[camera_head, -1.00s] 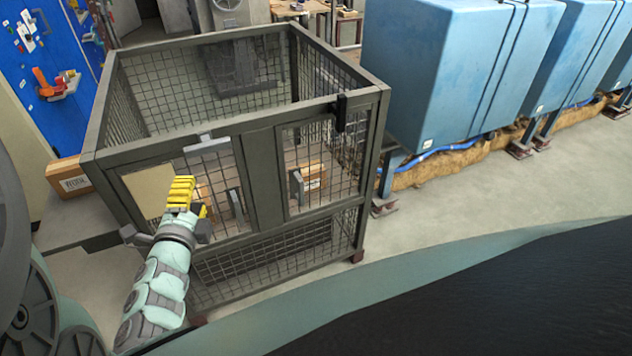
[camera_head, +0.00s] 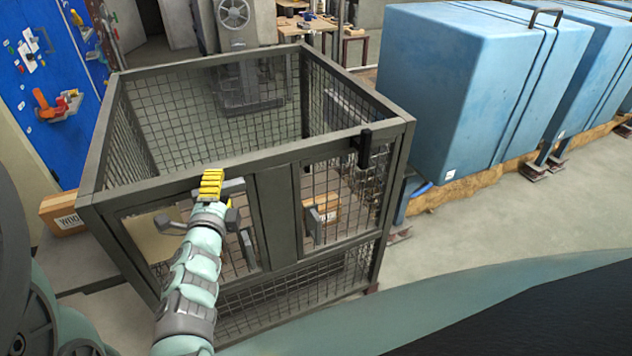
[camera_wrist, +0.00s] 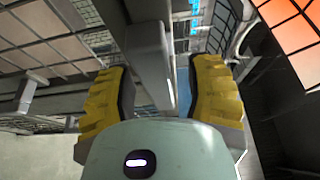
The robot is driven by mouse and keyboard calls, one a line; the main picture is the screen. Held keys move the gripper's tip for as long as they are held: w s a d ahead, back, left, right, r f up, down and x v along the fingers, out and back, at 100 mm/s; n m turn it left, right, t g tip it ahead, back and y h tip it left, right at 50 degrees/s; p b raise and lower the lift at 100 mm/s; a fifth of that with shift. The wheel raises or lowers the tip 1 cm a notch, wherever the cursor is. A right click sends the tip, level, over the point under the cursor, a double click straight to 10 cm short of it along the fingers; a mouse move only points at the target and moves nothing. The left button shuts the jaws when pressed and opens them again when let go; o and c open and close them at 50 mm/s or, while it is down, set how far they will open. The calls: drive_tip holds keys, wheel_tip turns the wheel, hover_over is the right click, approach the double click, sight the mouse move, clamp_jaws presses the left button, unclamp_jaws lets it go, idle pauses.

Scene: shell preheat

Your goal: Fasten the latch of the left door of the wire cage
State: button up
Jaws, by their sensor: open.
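The wire cage (camera_head: 285,152) has a dark grey frame, mesh walls and an open top. Its left door (camera_head: 233,268) appears closed in its frame, partly hidden by my arm, with a grey handle (camera_head: 247,249). A light grey latch piece (camera_head: 233,187) shows near the top of this door, just right of my fingers; its left part is hidden behind them. My gripper (camera_head: 212,184) has yellow fingers and is at the upper rail in front of the left door. In the wrist view my gripper (camera_wrist: 157,95) is open, with a grey bar between its fingers; I cannot tell whether it is latch or rail.
The right door has a grey handle (camera_head: 309,223) and a black latch (camera_head: 364,146) at its upper right. A large blue cabinet (camera_head: 455,100) stands to the right. Open floor lies between.

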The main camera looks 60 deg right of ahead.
drive_tip(key=shift+o, duration=0.4)
drive_tip(key=shift+d, duration=0.1)
drive_tip(key=shift+f, duration=0.1)
clamp_jaws()
